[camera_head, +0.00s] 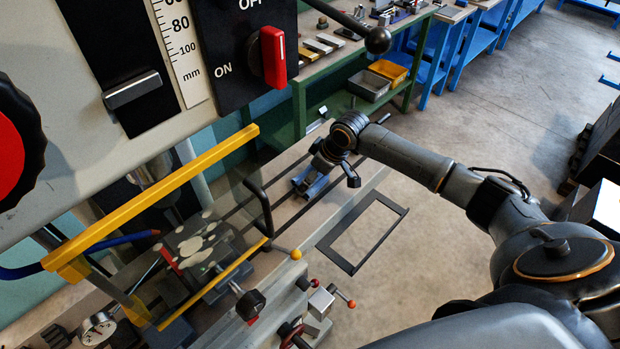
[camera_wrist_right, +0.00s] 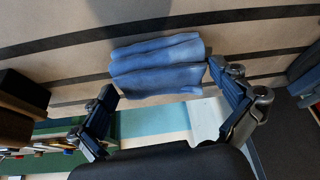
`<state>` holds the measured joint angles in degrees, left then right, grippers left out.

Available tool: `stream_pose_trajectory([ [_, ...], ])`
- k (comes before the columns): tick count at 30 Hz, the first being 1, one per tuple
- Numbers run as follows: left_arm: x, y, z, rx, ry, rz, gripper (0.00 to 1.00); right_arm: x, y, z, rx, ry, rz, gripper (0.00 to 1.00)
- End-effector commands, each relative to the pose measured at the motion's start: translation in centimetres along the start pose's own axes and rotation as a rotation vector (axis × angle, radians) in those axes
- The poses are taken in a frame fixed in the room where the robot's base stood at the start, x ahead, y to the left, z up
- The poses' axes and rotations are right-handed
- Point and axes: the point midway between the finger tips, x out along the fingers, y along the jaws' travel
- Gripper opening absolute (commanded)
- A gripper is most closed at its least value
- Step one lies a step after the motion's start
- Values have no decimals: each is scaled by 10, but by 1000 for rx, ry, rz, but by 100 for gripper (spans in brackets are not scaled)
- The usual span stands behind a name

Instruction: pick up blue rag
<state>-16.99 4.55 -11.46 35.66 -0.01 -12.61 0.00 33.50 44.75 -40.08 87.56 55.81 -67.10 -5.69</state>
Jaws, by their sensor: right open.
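The blue rag (camera_wrist_right: 157,65) lies folded on the light, dark-slotted machine table in the right wrist view. In the head view the rag (camera_head: 317,187) shows only partly, under my right gripper. My right gripper (camera_wrist_right: 163,82) is open, with its two fingers apart to the left and right of the rag's near edge. Nothing is between the fingertips that I can see held. In the head view the right gripper (camera_head: 327,178) hangs above the table. My left gripper is not in view.
A machine with a red switch (camera_head: 273,56) and a yellow-framed guard (camera_head: 160,195) stands at the left. A dark rectangular frame (camera_head: 362,234) shows at the table's right side. A green workbench (camera_head: 300,95) with grey and yellow bins stands behind. Open floor lies right.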

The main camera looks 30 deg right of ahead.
Motion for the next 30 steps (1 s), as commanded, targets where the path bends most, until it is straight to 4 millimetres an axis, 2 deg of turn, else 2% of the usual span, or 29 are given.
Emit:
stream_pose_trajectory([
  [3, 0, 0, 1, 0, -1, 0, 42, 0, 0, 0, 0, 0, 0, 98],
  [9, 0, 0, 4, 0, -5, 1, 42, 0, 0, 0, 1, 0, 0, 59],
  [23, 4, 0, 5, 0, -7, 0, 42, -4, 0, -2, 1, 2, 0, 59],
  [26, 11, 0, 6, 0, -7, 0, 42, -11, 0, -6, -1, 4, 0, 59],
  [29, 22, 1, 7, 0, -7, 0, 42, -25, 1, -13, -2, 6, 2, 59],
  [30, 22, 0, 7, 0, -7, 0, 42, -34, -5, -14, -3, 4, 0, 59],
])
